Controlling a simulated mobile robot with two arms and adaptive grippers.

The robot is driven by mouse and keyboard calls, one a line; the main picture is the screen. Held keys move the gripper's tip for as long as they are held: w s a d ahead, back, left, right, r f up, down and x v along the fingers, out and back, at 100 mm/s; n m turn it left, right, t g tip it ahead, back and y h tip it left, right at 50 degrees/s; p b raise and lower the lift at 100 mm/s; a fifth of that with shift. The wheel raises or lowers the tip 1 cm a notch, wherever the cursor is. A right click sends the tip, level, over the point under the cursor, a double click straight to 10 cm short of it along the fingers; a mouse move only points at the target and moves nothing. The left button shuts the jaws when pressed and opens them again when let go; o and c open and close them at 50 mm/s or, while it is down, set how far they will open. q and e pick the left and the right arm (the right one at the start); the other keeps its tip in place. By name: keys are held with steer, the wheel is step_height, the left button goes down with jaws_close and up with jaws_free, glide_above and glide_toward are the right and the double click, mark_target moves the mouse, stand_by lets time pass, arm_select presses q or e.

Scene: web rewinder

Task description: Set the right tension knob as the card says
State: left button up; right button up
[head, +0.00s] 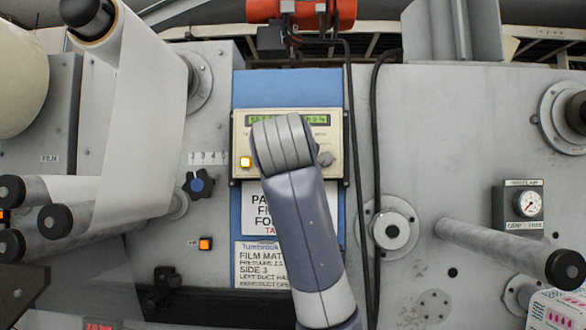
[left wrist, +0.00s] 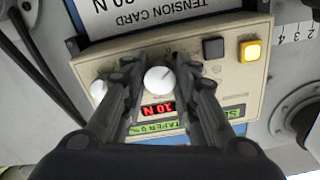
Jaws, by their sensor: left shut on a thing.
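My left arm (head: 305,230) covers the middle of the control panel (head: 240,135) in the head view and hides its gripper. In the left wrist view, which shows the panel upside down, the left gripper (left wrist: 160,70) has its fingers on either side of a white knob (left wrist: 159,78) and is shut on it. A red readout (left wrist: 159,109) beside this knob shows 10 N. Another pale knob (left wrist: 98,90) is just beyond one finger; it also shows in the head view (head: 325,158). The tension card (left wrist: 150,12) is partly cut off; its value ends in "0 N". My right gripper is out of view.
A black button (left wrist: 213,47) and a lit yellow button (left wrist: 250,50) are on the panel. A green display (left wrist: 160,127) reads TAPER 0 %. Black cables (head: 375,150) hang right of the panel. Rollers with a white web (head: 145,110) stand left; another roller (head: 510,250) juts out right.

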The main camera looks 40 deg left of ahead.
arm_select(q)
steer(key=m+b, duration=0.3)
steer(key=m, duration=0.2)
steer(key=shift+r+m, duration=0.1)
steer(key=shift+m, duration=0.3)
stand_by(0.4)
steer(key=o, duration=1.1)
steer(key=shift+c, duration=0.2)
steer(key=v, duration=1.2)
